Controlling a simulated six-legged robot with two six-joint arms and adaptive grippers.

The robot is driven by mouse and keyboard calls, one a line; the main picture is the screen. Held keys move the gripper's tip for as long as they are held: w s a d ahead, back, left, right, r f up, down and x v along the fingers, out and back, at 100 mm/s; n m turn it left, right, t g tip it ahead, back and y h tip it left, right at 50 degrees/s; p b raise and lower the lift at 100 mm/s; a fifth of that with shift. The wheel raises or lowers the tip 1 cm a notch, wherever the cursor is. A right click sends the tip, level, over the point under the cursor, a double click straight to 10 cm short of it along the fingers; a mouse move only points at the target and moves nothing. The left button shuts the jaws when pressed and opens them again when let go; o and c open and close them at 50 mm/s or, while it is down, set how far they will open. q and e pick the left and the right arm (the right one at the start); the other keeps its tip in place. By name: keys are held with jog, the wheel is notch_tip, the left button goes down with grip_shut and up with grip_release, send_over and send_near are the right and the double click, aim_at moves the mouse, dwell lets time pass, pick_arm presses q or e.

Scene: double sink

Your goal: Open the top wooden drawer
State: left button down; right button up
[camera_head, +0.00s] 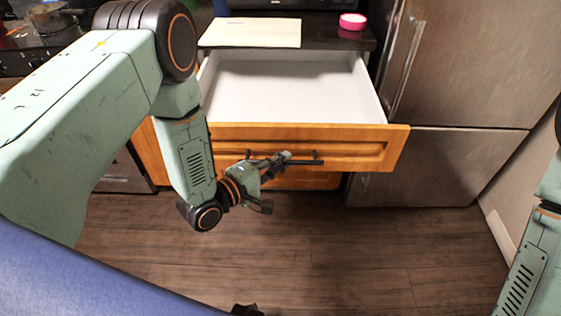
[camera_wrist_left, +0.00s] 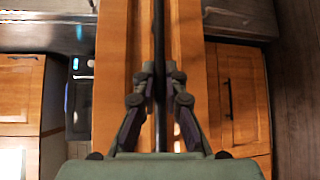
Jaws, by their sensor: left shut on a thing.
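The top wooden drawer (camera_head: 345,147) is pulled out of the cabinet below the counter, and its white, empty inside shows in the head view. Its orange-brown front carries a dark horizontal bar handle (camera_head: 308,158). My left gripper (camera_head: 286,156) is at the left part of this handle. In the left wrist view the fingers of the left gripper (camera_wrist_left: 159,72) are closed around the dark handle bar (camera_wrist_left: 159,30), with the wooden drawer front (camera_wrist_left: 113,60) behind it. My right gripper is out of view; only part of the right arm shows at the right edge.
A stainless fridge (camera_head: 460,60) stands right of the drawer. A light cutting board (camera_head: 250,32) and a pink round container (camera_head: 352,21) lie on the dark counter above. A stove with a pot (camera_head: 50,18) is at upper left. The wooden floor (camera_head: 330,250) in front is clear.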

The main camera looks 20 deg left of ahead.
pick_arm(q)
jog(key=c, duration=1.4)
grip_release()
jog(key=v, duration=1.2)
